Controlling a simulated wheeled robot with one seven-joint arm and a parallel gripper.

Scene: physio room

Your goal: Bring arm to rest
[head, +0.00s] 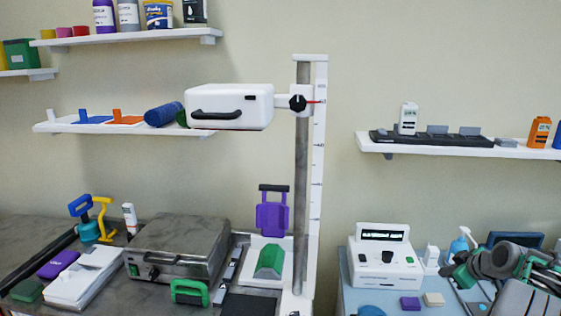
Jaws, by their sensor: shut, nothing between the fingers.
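Part of my own arm (505,262), grey with green accents, shows folded at the lower right edge, in front of the blue-topped table. I cannot make out my gripper or its fingertips there. The arm covers part of the table's right end, and its lower links run out of the picture.
A blue-topped table (345,298) carries a white device (384,262) and small blocks. Left of it, a white column (318,170) with a white box (230,107) rises beside the grey counter (20,232), which bears a metal case (175,250). Wall shelves hang above, including one at right (450,146).

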